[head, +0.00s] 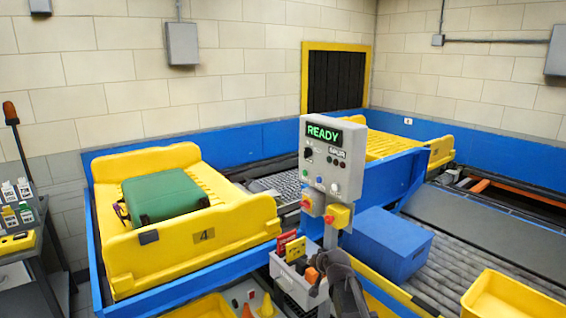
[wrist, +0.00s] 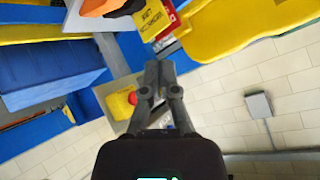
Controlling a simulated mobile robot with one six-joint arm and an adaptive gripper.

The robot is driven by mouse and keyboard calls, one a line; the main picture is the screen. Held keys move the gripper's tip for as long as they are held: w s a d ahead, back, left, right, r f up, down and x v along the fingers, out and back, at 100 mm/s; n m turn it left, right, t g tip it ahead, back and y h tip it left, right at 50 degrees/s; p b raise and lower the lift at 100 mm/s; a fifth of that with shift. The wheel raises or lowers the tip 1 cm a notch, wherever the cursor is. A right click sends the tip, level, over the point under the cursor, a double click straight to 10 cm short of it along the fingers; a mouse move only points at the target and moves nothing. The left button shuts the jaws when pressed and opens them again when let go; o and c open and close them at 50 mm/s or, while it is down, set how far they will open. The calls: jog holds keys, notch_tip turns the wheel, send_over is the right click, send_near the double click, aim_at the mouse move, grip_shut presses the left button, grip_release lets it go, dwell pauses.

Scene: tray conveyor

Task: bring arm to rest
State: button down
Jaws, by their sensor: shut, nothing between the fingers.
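My gripper (wrist: 159,68) shows in the wrist view with its two grey fingers together and nothing between them. Beyond the fingertips is the grey control post, with a yellow box (wrist: 119,104) carrying a red button. In the head view a dark part of my arm (head: 345,288) shows at the bottom, just below the control panel (head: 333,160) and beside the holder of cards. The panel screen reads READY. I cannot tell from these views whether the fingers touch anything.
A green suitcase (head: 163,196) lies on a yellow tray (head: 240,222) marked 4. A blue box (head: 388,243) stands on the rollers right of the post. A grey holder (head: 292,288) with red and yellow cards is close to my arm. A yellow bin (head: 500,295) sits at lower right.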

jog(key=s+d+f+g+h, duration=0.1)
jog(key=s+d+f+g, duration=0.1)
jog(key=s, duration=0.6)
jog(key=s+d+f+n+g+h, duration=0.1)
jog(key=s+d+f+g, duration=0.1)
jog(key=s, duration=0.6)
jog(key=s+d+f+n+g+h, duration=0.1)
jog(key=s+d+f+g, duration=0.2)
jog(key=s, duration=0.6)
jog(key=g, duration=0.2)
jog(key=shift+d+g, duration=0.15)
jog(key=shift+g, duration=0.15)
